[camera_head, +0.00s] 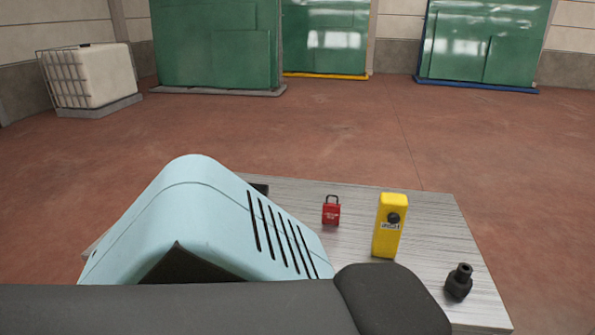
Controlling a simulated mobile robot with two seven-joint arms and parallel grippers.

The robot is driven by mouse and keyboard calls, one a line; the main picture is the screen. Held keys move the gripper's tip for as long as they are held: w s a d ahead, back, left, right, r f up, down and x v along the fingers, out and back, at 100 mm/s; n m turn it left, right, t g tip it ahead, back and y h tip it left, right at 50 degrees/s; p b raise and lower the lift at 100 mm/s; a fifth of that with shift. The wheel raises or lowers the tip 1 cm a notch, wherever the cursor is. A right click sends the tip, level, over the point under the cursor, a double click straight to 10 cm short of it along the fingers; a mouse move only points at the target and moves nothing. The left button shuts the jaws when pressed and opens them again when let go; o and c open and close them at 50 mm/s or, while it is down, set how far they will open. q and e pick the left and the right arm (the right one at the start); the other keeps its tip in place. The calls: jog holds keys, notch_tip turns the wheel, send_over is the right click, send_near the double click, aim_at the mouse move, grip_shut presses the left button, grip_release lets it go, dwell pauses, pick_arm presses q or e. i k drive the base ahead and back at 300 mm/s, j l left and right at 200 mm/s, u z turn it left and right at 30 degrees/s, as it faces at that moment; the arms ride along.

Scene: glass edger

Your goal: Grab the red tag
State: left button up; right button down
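The red tag (331,212) is a small red lockout piece shaped like a padlock, with a dark shackle and pale lettering on its front. It stands upright on the grey table (435,225), left of a yellow box. Neither of my grippers is in view. A dark grey rounded form crosses the bottom of the picture and hides the near part of the table; it looks like one of my arm links.
The yellow box (389,228) with a black knob stands right of the tag. A black fitting (459,282) sits near the table's right edge. A light blue slotted housing (200,215) fills the left side. Green panels (215,50) and a white caged tank (95,75) stand far behind.

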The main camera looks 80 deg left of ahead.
aim_at(330, 214)
jog(key=j+u, duration=0.15)
jog(key=u, duration=2)
jog(key=z, duration=1.65)
jog(key=k+j, duration=0.3)
jog(key=j, duration=0.15)
jog(key=k+j, duration=0.3)
jog(key=j, duration=0.15)
jog(key=i+j, duration=0.15)
